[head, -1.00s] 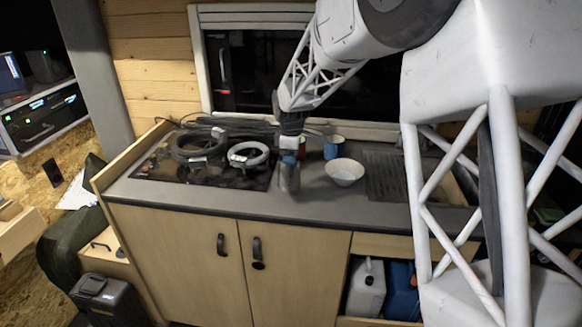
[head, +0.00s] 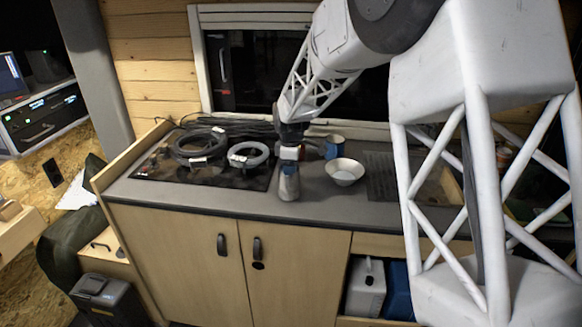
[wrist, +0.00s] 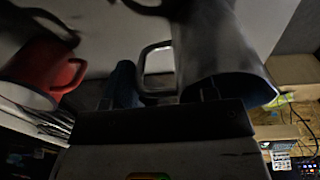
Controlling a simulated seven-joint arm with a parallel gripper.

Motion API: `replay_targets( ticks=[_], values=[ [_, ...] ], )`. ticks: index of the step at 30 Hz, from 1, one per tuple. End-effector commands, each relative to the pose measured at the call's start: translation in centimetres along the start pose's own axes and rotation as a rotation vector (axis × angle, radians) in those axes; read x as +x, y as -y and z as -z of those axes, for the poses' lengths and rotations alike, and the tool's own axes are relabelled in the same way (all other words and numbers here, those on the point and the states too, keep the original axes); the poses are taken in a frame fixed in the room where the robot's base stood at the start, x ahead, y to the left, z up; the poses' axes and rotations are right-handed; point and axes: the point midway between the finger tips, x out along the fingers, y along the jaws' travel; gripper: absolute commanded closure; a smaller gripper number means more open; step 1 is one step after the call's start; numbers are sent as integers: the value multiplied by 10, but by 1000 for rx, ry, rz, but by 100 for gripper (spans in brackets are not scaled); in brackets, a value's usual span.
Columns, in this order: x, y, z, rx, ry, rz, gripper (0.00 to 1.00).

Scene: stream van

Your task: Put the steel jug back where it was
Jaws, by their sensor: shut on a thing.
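The steel jug (head: 289,187) is upright at the counter's middle, left of the white bowl. My gripper (head: 288,169) is shut on its upper part, coming from behind and above. In the wrist view the jug (wrist: 225,50) looms large and dark, with its loop handle (wrist: 155,68) on its left and a blue finger beside the handle. I cannot tell whether the jug's base touches the counter.
The white bowl (head: 344,173) stands close right of the jug, with a blue mug (head: 334,147) behind it. A red mug (wrist: 45,65) shows in the wrist view. Cable coils (head: 248,155) lie on the hob at left. The counter's front strip (head: 225,204) is clear.

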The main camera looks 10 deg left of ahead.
Motion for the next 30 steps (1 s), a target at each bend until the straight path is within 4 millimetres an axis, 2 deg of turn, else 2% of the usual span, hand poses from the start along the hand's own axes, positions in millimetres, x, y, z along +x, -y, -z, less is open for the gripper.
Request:
replay_targets(
  ticks=[3, 4, 9, 22, 30],
  values=[
    [2, 0, 0, 0, 0, 0, 88],
    [2, 0, 0, 0, 0, 0, 47],
    [2, 0, 0, 0, 0, 0, 23],
    [-2, 0, 0, 0, 0, 0, 23],
    [-28, 0, 0, 0, -1, -2, 23]
  ],
)
